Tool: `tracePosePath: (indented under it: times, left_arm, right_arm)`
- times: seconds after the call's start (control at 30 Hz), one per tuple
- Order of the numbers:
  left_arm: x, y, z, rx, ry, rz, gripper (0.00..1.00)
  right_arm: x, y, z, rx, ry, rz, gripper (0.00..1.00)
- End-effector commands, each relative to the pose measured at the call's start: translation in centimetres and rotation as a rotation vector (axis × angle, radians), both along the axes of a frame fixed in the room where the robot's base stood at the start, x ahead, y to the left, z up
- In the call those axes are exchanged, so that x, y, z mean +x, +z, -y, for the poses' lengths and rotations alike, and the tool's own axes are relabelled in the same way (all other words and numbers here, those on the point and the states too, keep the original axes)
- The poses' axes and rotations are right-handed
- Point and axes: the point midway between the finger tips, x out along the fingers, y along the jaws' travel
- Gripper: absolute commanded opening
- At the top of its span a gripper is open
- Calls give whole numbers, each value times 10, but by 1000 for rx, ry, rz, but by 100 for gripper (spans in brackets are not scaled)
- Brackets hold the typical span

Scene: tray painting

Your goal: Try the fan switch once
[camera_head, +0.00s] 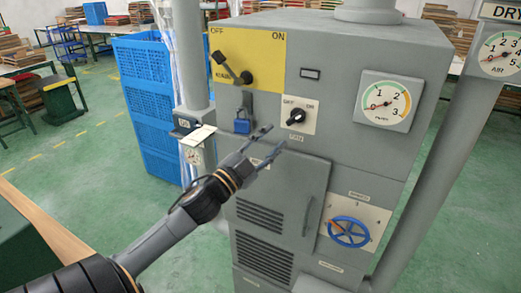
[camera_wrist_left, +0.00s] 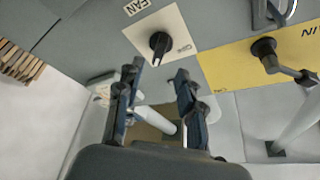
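The fan switch (camera_head: 296,117) is a black knob on a white plate marked OFF and ON, on the front of the grey cabinet. In the left wrist view the knob (camera_wrist_left: 160,45) appears upside down, just beyond the fingertips. I cannot tell its setting for sure. My left gripper (camera_head: 273,141) is open and empty, below and left of the knob in the head view. In the left wrist view its two fingers (camera_wrist_left: 158,74) stand apart and seem clear of the knob. My right gripper is out of view.
A yellow panel (camera_head: 266,51) with a black lever (camera_head: 233,70) turned toward OFF sits up left. A blue padlock (camera_head: 242,122) hangs below it. A gauge (camera_head: 384,102) is at the right, and a blue handwheel (camera_head: 348,232) and a vented door (camera_head: 280,195) are below.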

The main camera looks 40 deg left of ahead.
Motion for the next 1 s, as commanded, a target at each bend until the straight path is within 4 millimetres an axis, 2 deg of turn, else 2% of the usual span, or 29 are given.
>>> tracePosePath:
  times: [0.1, 0.3, 0.93, 1.0]
  left_arm:
    - [-17, -6, -1, -1, 1, -4, 38]
    - [-32, -10, -2, 1, 1, -2, 38]
    - [-35, -10, -2, 1, 0, 0, 38]
    - [-34, -15, -4, -4, 5, -8, 38]
  right_arm:
    - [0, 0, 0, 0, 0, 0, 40]
    - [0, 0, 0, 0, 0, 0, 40]
    - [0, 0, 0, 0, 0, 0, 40]
    - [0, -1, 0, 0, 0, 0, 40]
